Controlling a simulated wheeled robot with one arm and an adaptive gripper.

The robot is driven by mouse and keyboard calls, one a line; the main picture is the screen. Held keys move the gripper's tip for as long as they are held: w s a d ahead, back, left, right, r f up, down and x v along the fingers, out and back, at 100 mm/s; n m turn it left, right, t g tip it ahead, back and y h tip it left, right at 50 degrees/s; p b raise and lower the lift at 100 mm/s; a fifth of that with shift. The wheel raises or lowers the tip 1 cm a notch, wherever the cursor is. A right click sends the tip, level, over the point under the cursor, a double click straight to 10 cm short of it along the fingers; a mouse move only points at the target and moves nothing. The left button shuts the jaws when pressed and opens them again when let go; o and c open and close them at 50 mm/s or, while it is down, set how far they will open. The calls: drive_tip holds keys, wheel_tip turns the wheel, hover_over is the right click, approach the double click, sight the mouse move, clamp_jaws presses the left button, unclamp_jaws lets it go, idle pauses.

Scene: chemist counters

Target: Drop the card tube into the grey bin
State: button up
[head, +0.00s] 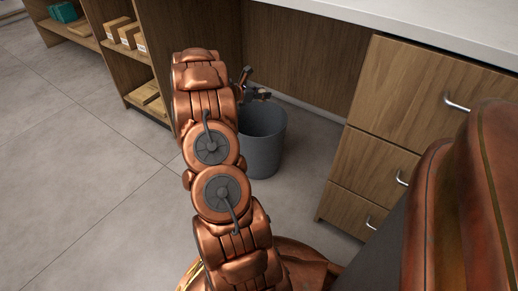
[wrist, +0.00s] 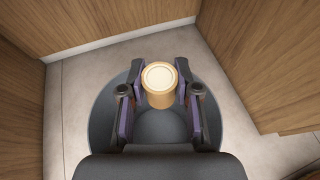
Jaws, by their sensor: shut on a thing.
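The card tube (wrist: 159,86) shows in the wrist view as a tan cylinder with a pale round end facing the camera. My gripper (wrist: 158,92) is shut on it, with a purple-padded finger on each side. The grey bin (wrist: 160,125) lies beyond the tube, and the tube shows over its opening. In the head view the grey bin (head: 262,148) stands on the floor, partly hidden by my arm. My gripper (head: 258,93) shows there only in part, above the bin's rim. I cannot make out the tube in the head view.
A drawer unit (head: 375,150) under a white countertop (head: 410,28) stands right of the bin. A wooden panel (head: 300,55) is behind it. Shelves with boxes (head: 125,35) stand at the left. The tiled floor (head: 80,170) at the left is clear.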

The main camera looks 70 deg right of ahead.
drive_tip(key=shift+s+d+f, duration=0.1)
drive_tip(key=shift+s+f, duration=0.1)
drive_tip(key=shift+f, duration=0.2)
drive_tip(key=shift+f+p, duration=0.6)
drive_tip(key=shift+f, duration=2.05)
drive_tip(key=o, duration=0.8)
drive_tip(key=shift+o, duration=0.2)
drive_tip(key=shift+w, duration=0.1)
drive_tip(key=v, duration=1.2)
